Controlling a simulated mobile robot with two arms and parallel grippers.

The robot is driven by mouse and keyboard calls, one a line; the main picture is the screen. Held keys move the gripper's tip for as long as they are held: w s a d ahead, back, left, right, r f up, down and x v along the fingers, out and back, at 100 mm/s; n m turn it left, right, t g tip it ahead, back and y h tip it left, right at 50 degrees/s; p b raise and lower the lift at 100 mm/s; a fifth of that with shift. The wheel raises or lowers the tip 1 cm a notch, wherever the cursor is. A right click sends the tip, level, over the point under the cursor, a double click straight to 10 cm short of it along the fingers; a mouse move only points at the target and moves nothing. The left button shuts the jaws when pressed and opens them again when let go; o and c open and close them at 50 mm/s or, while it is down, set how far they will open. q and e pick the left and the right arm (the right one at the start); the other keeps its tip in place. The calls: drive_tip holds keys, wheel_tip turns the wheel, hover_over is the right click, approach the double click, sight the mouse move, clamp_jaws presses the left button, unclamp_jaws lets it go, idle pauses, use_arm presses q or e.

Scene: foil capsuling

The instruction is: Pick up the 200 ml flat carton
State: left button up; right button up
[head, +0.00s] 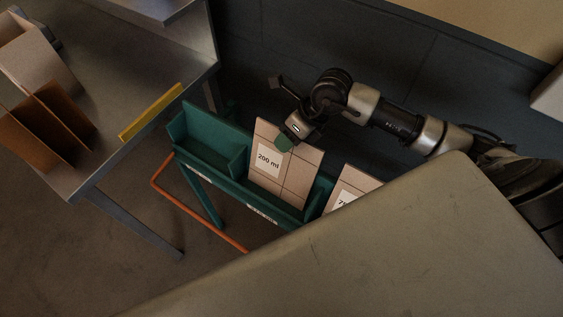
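The 200 ml flat carton (286,182) stands tilted in a slot of a green rack (210,131). It is a thin tan panel with a white label reading "200 ml". The lower edge of the carton is hidden in the rack. My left gripper is not in view.
A second carton (347,184), its label partly hidden, stands to the right in the rack. The rack's left compartment looks empty. An orange rail (196,213) runs along its front. A metal table (130,90) with a brown divider (48,128) is at left. A large tan surface (420,250) fills the lower right.

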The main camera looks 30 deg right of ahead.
drive_tip(key=shift+w+a+f, duration=0.1)
drive_tip(key=shift+a+f, duration=0.1)
drive_tip(key=shift+f, duration=0.25)
drive_tip(key=shift+f, duration=0.15)
clamp_jaws()
